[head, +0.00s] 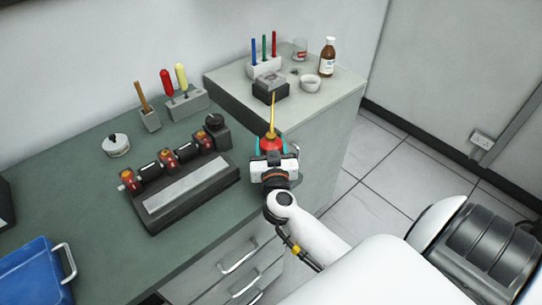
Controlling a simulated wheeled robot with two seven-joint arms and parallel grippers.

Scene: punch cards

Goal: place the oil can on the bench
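The oil can (271,144) is red with a thin yellow spout pointing up, and it looks upright. My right gripper (271,149) is shut on it, with teal fingers on either side of the red body. The gripper and wrist hide the can's lower part. The can is at the right end of the green-topped bench (95,222), in front of the pale cabinet. I cannot tell how high it is above the bench top. My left gripper is not in view.
A dark machine with a roller row (190,190) stands mid-bench. Behind it are a round white pot (116,145), a brush holder (150,122) and a screwdriver block (188,103). A blue tray (32,272) is front left. The cabinet top (228,78) holds pens, a brown bottle (328,57) and a cup.

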